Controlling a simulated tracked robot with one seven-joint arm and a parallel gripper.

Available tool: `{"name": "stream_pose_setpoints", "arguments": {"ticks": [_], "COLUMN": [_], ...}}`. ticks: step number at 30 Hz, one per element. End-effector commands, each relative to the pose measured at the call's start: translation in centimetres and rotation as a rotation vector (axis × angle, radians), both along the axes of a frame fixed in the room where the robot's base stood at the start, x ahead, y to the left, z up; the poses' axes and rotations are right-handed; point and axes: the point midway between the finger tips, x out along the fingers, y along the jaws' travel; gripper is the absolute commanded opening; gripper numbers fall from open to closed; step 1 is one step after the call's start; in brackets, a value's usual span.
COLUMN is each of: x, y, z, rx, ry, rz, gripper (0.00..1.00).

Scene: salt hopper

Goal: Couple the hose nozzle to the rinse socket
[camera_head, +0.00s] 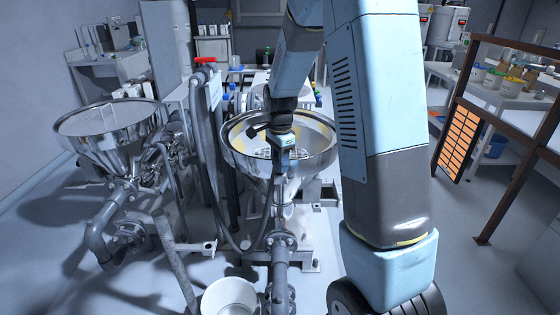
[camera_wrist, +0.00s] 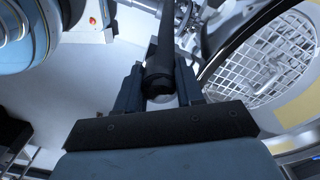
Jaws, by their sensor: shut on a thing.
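My gripper (camera_wrist: 158,88) is shut on the dark hose nozzle (camera_wrist: 159,68), which sits between its two fingers in the wrist view. The black hose (camera_wrist: 166,30) runs away from the nozzle toward the top of that view. In the head view my gripper (camera_head: 284,162) is at the near rim of the middle steel hopper (camera_head: 242,155). A dark hose (camera_head: 267,215) hangs below it and loops down to the left. The nozzle's tip is hidden by the gripper. I cannot pick out the rinse socket with certainty in either view.
The hopper's white grate (camera_wrist: 268,72) lies to the right in the wrist view. A second steel hopper (camera_head: 105,125) stands at left, with grey pipework (camera_head: 98,235) below. A red-handled valve (camera_head: 204,61) tops a pipe. A white bucket (camera_head: 230,298) stands on the floor.

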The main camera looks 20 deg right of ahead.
Motion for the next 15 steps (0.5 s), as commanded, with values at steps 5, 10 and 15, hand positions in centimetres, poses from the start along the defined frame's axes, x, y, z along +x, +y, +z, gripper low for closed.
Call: {"name": "stream_pose_setpoints", "arguments": {"ticks": [5, 10, 15], "x": [0.01, 0.0, -0.01], "y": [0.0, 0.0, 0.0], "z": [-0.32, -0.6, -0.87], "rx": [0.0, 0.0, 0.0], "ry": [0.0, 0.0, 0.001], "rz": [0.0, 0.0, 0.0], "gripper": [0.0, 0.0, 0.0]}}
